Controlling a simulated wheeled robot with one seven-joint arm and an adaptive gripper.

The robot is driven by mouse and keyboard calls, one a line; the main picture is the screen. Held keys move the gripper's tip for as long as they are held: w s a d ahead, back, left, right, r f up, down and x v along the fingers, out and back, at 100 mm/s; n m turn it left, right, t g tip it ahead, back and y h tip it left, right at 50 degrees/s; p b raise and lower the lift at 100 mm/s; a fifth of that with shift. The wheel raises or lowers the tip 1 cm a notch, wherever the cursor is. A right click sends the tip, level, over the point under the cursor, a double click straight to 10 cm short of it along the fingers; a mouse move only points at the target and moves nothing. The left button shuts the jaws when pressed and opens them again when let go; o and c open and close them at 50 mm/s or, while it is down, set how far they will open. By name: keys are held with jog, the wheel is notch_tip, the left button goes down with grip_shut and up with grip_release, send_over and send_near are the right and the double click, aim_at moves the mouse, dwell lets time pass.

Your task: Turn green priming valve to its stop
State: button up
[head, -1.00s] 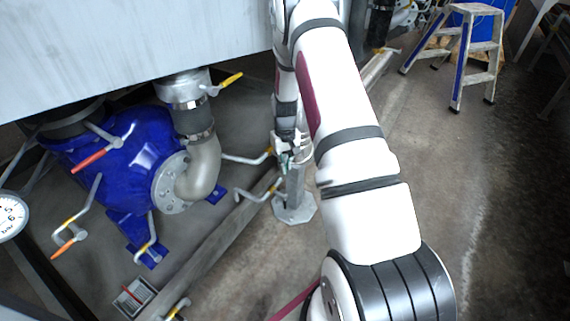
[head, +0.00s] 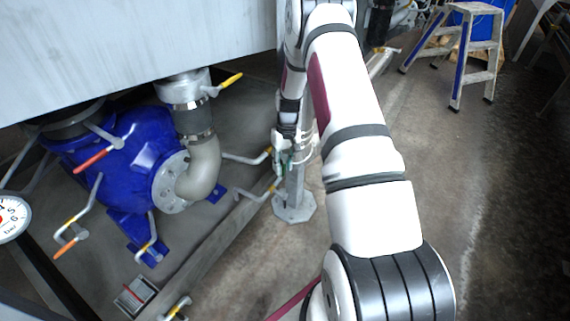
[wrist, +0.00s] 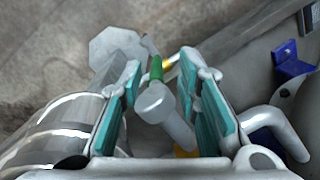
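The green priming valve handle (wrist: 156,68) shows in the wrist view as a short green grip, pointing up the picture from a grey rounded valve part (wrist: 165,112). My gripper (wrist: 161,74) is open, with one teal-padded finger on each side of the green handle and the grey part. I see gaps beside the handle, so it does not look clamped. In the head view my gripper (head: 284,162) is small, by a grey post, and the valve there is mostly hidden by it.
A metal pipe (wrist: 60,130) lies close to the left finger, and a bent grey lever (wrist: 285,135) is right of the right finger. A blue pump (head: 125,155) with several orange- and yellow-gripped levers stands left. A step ladder (head: 468,45) stands on open floor at right.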

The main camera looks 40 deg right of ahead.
jog(key=shift+d, duration=0.1)
notch_tip(320, 180, up, 10)
dwell(0.6)
